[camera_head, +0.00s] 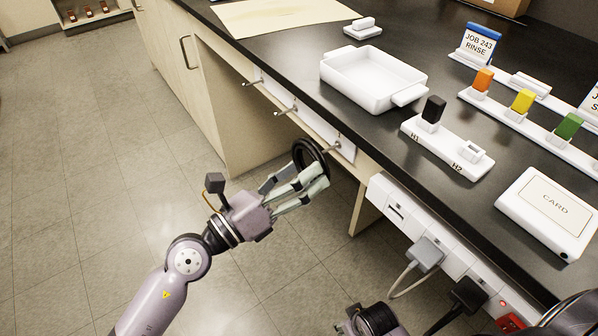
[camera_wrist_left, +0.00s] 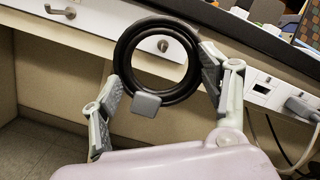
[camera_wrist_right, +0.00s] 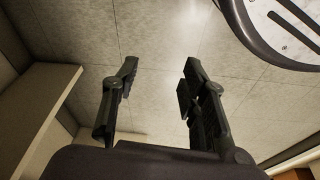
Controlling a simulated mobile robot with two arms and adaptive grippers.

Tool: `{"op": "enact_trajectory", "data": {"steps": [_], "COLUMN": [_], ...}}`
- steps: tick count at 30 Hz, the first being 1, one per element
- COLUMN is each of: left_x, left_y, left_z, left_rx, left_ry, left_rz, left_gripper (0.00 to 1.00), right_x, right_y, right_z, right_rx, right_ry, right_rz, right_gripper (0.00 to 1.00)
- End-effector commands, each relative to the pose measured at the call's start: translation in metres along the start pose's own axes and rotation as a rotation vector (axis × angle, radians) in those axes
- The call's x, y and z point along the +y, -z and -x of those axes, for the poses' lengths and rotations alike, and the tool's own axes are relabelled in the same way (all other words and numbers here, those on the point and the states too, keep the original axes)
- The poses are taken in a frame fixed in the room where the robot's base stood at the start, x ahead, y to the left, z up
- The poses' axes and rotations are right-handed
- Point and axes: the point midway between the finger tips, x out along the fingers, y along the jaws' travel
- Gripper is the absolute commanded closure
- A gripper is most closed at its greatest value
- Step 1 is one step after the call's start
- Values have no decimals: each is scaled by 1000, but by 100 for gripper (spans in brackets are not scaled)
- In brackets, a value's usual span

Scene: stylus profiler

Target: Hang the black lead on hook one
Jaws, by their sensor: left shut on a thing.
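The black lead (camera_head: 299,148) is a coiled ring with a grey tab (camera_wrist_left: 146,104). My left gripper (camera_head: 306,183) is shut on it and holds it upright in front of the bench edge, close to the nearest metal hook (camera_head: 334,147). In the left wrist view the ring (camera_wrist_left: 124,62) sits between the two fingers, and a hook's round end (camera_wrist_left: 163,45) shows inside its opening. I cannot tell whether the hook passes through the ring. Two more hooks (camera_head: 285,110) (camera_head: 252,82) stick out farther along the edge. My right gripper (camera_wrist_right: 155,80) is open and empty.
On the black bench stand a white tray (camera_head: 345,88), a block stand marked H1 and H2 (camera_head: 440,146), a card box (camera_head: 548,212) and coloured blocks. Below the edge, a socket strip (camera_head: 385,192) holds a grey plug (camera_head: 425,252) and a black plug (camera_head: 468,292). The floor at left is clear.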

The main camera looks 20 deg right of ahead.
Motion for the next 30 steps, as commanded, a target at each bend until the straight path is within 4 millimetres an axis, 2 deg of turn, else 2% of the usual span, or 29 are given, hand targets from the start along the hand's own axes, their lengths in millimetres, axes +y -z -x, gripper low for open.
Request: {"op": "enact_trajectory", "data": {"steps": [15,30], "left_x": [0,0], "left_y": [0,3], "left_z": [-6,-24], "left_rx": [-1,-1], "left_ry": [1,1], "left_rz": [2,1], "left_gripper": [81,81], "right_x": [0,-1], "right_y": [3,-11], "right_z": [-1,-21], "right_rx": [10,-8], "right_ry": [1,1], "right_rz": [1,3], "right_gripper": [60,60]}}
